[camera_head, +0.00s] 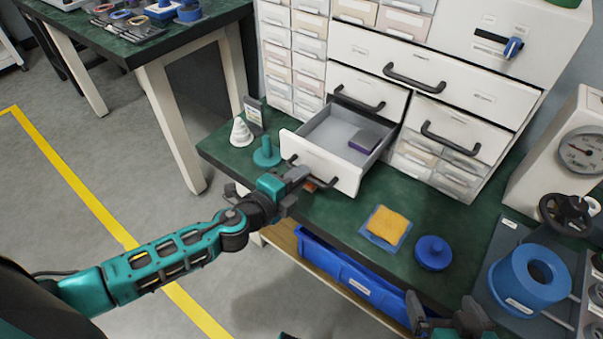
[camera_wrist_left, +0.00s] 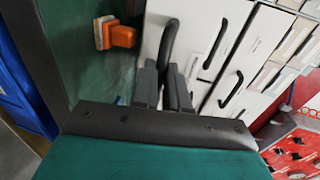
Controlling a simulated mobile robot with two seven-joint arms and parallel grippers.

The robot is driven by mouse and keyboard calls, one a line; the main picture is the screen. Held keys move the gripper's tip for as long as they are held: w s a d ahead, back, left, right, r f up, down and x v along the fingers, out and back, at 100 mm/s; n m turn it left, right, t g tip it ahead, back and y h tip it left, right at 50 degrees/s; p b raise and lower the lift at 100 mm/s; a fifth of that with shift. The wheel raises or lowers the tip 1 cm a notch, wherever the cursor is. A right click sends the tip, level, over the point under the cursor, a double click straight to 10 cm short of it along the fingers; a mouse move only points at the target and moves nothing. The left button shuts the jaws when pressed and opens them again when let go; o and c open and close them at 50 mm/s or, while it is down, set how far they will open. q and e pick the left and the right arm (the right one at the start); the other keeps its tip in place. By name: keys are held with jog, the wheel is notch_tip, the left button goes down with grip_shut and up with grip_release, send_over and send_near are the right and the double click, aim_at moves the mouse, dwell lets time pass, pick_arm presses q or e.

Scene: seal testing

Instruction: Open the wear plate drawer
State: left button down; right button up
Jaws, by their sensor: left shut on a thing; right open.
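The white drawer (camera_head: 340,176) stands pulled out from the cabinet, and its grey inside shows. A small purple block (camera_head: 363,141) lies in it. My left gripper (camera_head: 298,176) is at the drawer's front, shut on the dark drawer handle (camera_head: 325,184). The left wrist view shows the handle (camera_wrist_left: 170,38) between the two fingers of the gripper (camera_wrist_left: 163,85). I cannot read the drawer's label. My right gripper (camera_head: 447,316) is open and empty at the bottom edge of the head view, apart from the drawer.
The cabinet (camera_head: 375,50) has other closed drawers. A teal peg stand (camera_head: 267,152) and a white cone (camera_head: 241,132) stand left of the drawer.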

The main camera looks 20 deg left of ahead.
dwell(0.3)
pick_arm(q)
jog(key=c, duration=1.1)
grip_release()
jog(key=shift+c, duration=0.2)
jog(key=shift+s, duration=0.1)
jog(key=b+v, duration=0.1)
jog(key=v, duration=1.1)
jog(key=shift+s+a+b, duration=0.2)
jog(key=shift+s+b, duration=0.1)
jog(key=shift+s, duration=0.05)
jog(key=shift+r, duration=0.1)
